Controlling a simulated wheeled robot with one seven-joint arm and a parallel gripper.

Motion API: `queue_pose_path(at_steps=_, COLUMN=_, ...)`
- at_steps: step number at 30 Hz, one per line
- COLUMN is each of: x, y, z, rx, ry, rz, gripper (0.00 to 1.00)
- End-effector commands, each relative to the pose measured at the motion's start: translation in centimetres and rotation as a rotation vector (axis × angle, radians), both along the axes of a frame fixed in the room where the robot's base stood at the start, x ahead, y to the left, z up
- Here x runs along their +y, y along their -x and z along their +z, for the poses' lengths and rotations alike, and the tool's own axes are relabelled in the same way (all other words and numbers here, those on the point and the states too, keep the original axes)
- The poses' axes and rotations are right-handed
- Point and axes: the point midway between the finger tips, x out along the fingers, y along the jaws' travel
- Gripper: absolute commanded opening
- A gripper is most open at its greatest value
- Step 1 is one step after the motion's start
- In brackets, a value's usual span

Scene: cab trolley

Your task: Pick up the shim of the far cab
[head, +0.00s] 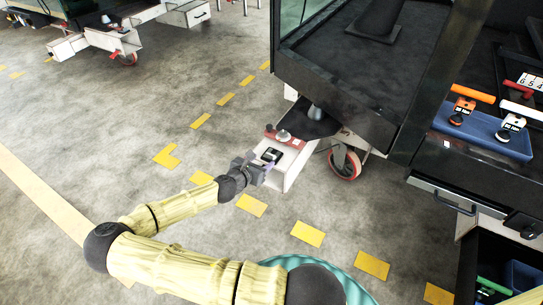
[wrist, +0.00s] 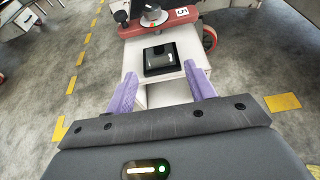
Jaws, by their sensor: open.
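My gripper (wrist: 163,84) is open, its two purple fingers apart, with nothing between them. In the head view it (head: 264,163) is at the outer end of a white outrigger box (head: 291,174) under the dark cab (head: 365,85). A black, square, flat piece (wrist: 160,58) lies on top of this box, just beyond the fingertips in the wrist view. I cannot tell whether this piece is a shim. Another cab trolley (head: 103,37) stands at the upper left, partly out of frame; no shim can be made out there.
A red plate (wrist: 186,17) with a round knob sits behind the black piece. A red-rimmed caster wheel (head: 345,164) is right of the box. A blue tray (head: 482,133) with tagged items stands at right. The floor left of the yellow dashes (head: 167,154) is clear.

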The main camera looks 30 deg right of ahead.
Motion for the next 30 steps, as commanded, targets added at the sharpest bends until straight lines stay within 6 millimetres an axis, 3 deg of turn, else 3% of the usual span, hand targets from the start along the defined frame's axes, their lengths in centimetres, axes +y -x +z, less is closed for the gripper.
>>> queue_pose_path(at_steps=5, x=-0.4, y=-0.2, z=-0.4, rx=-0.001, ry=0.0, rz=-0.003, gripper=0.55)
queue_pose_path(at_steps=16, x=-4.0, y=-2.3, z=-2.3, rx=-0.001, ry=-0.002, rz=-0.002, gripper=0.55)
queue_pose_path(at_steps=30, x=-4.1, y=-2.4, z=-2.2, rx=0.0, ry=0.0, rz=0.0, gripper=0.55)
